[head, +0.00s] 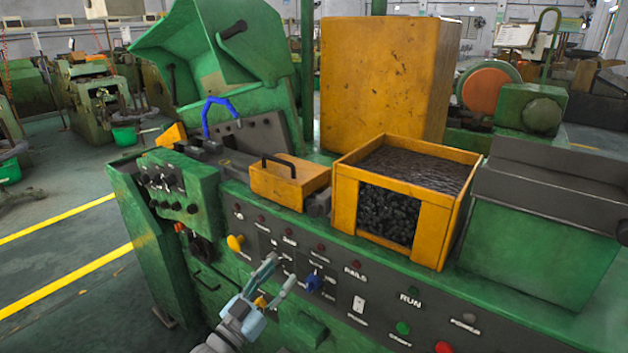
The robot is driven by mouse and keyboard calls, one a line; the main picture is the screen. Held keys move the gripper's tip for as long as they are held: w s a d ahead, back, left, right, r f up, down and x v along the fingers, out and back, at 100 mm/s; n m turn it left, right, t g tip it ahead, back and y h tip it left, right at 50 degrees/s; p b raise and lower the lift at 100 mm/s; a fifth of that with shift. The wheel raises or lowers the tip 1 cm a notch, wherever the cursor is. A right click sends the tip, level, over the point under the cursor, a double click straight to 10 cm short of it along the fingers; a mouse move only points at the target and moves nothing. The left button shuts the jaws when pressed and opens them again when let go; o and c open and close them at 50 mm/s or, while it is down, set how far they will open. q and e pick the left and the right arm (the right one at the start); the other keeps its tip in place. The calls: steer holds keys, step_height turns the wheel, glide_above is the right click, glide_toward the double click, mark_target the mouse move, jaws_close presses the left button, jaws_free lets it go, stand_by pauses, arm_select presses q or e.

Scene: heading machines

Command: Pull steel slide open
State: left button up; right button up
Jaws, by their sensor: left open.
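A dark grey steel slide (318,203) runs along the top of the green heading machine. An orange block (289,181) with a black bar handle (279,163) sits over it and hides part of its length. I cannot tell from this view how far the slide is open. My left gripper (281,270) is open and empty in front of the machine's control panel, below the orange block and apart from the handle. My right gripper is not in view.
An orange bin (345,208) of dark small parts stands right of the block. A tall orange cabinet (385,75) and a raised green hood (225,45) are behind. A blue curved handle (207,115) rises at the left. Floor (60,235) at the left is clear.

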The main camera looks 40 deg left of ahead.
arm_select(q)
steer(key=t, duration=0.2)
glide_toward(312, 215)
steer(key=shift+h, duration=0.3)
steer(key=b+x, duration=0.3)
steer(key=x, duration=0.7)
steer(key=shift+w+a, duration=0.1)
steer(key=shift+w, duration=0.1)
steer(key=shift+w+r+g, duration=0.3)
steer(key=shift+w, duration=0.1)
steer(key=shift+s+r, duration=0.1)
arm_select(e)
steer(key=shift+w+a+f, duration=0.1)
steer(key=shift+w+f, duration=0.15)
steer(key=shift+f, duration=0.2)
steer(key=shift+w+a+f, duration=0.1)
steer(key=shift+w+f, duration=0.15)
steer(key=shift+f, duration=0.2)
arm_select(q)
jaws_close()
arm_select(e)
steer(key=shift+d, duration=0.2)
